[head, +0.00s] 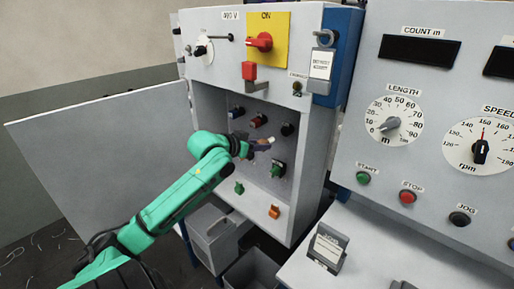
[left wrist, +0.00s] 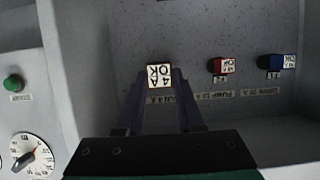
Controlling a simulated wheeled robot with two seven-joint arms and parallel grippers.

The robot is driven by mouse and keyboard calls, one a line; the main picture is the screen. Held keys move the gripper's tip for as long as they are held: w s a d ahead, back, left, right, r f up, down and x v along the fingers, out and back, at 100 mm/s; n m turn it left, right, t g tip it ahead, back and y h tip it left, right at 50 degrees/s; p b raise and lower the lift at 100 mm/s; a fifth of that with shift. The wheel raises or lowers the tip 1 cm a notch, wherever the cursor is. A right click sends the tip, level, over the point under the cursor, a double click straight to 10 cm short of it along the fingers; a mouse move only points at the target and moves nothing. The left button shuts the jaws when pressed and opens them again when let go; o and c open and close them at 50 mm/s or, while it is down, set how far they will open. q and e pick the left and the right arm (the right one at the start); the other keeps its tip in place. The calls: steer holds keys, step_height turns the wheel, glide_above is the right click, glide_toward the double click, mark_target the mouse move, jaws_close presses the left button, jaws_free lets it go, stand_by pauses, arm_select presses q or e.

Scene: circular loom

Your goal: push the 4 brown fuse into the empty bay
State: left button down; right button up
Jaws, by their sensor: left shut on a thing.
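My left gripper (head: 268,144) reaches into the open cabinet from the left and is shut on a fuse. In the left wrist view the fuse (left wrist: 159,76) sits between my two finger tips (left wrist: 158,98), its pale face marked "4 A OK" toward the camera. Its sides are mostly hidden. In the head view only a small pale and brown bit of it shows at my finger tips. Beyond it, at the right of the upper row, is a dark bay (head: 288,129); I cannot tell whether the fuse touches it. My right gripper is not in view.
A blue fuse (head: 236,112) and a red fuse (head: 258,121) sit left of the dark bay. A green fuse (head: 278,170) is below. A green piece (head: 239,187) and an orange piece (head: 274,211) are lower down. The cabinet door (head: 90,150) stands open at left.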

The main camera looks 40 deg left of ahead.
mark_target(270, 139)
arm_select(q)
steer(key=w, duration=0.3)
steer(key=shift+a+f, duration=0.15)
steer(key=shift+w, duration=1.1)
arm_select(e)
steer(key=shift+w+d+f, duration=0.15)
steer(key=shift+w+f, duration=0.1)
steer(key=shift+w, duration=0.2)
arm_select(q)
steer(key=shift+p, duration=0.35)
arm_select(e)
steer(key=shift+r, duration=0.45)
arm_select(q)
steer(key=shift+r+p, duration=0.2)
steer(key=shift+p, duration=0.25)
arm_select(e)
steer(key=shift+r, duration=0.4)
arm_select(q)
steer(key=shift+f, duration=0.1)
